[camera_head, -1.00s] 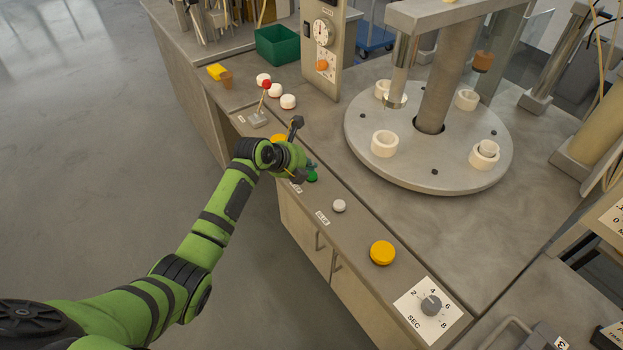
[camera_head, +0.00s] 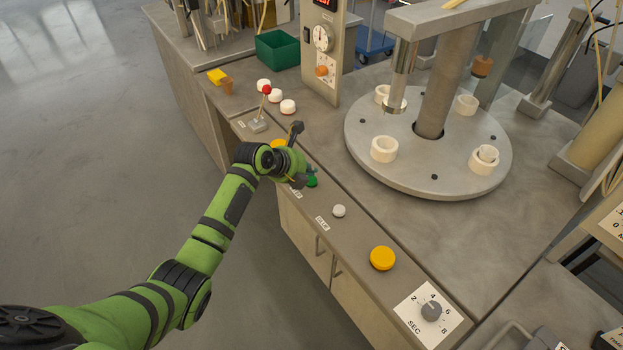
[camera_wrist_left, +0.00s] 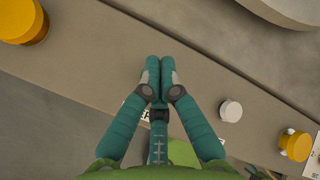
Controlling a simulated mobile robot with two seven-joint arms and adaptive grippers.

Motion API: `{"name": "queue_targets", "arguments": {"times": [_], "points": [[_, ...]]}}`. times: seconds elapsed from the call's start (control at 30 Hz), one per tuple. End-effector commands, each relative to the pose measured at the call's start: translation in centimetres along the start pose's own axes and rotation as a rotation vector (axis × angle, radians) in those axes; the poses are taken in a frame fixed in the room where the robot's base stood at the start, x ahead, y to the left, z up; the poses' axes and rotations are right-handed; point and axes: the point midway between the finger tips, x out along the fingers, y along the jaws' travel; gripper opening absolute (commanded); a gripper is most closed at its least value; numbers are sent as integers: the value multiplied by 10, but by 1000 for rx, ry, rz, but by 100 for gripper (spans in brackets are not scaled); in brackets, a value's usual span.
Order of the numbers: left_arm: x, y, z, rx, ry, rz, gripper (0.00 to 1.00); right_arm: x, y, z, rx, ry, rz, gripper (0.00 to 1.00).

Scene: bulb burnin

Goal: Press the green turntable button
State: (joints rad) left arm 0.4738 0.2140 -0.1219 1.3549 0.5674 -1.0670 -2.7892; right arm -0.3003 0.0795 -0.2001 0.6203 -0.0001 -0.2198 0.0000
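The green button (camera_head: 312,181) is a small round cap on the narrow front panel in the head view. My left gripper (camera_head: 311,173) is right at it, partly covering it; whether they touch I cannot tell. In the left wrist view my left gripper (camera_wrist_left: 160,62) has its two teal fingers together, pointing down at the panel, with nothing seen between them. The button is not clearly seen there, likely hidden behind the fingers. The turntable (camera_head: 400,172) is a grey disc with several white ring holders. My right gripper is not in view.
A white button (camera_head: 339,211) and a large yellow button (camera_head: 382,258) lie right of the green one. Another yellow button (camera_head: 278,144) and a red-tipped lever (camera_head: 258,122) are on its left. A timer dial (camera_head: 431,310) is at the panel's near end.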

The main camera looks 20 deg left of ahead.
Motion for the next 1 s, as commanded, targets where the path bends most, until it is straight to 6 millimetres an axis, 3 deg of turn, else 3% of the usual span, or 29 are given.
{"name": "queue_targets", "arguments": {"times": [1.0], "points": [[6, 4, -4, 0, 0, 0, 0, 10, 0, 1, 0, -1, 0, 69]]}}
